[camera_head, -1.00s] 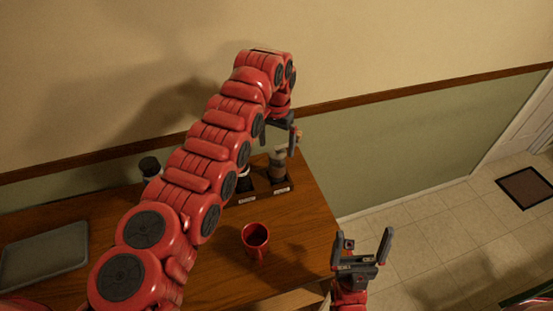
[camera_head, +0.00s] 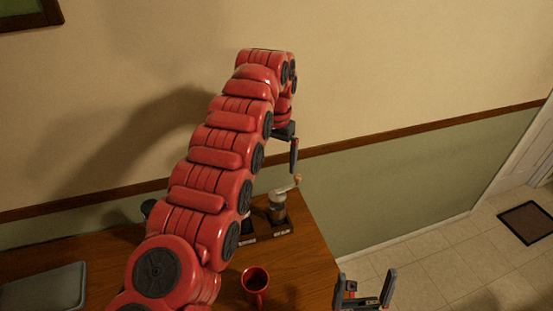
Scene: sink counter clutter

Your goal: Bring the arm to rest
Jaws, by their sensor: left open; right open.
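My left arm reaches up from the bottom left across the counter. Its gripper (camera_head: 291,150) points down at the arm's far end, above the back right part of the counter, with one dark finger clearly showing; it is open and appears empty. My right gripper (camera_head: 366,290) is at the bottom edge, right of the counter, fingers up, open and empty. A jar-like grinder with a crank (camera_head: 278,208) stands on the counter below the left gripper, apart from it.
The wooden counter (camera_head: 311,262) has a red mug (camera_head: 255,281) near the front and a grey tray (camera_head: 44,289) at the left. Dark labelled stands (camera_head: 284,229) sit at the back right. The wall (camera_head: 390,60) is behind. Tiled floor with a mat (camera_head: 527,222) lies right.

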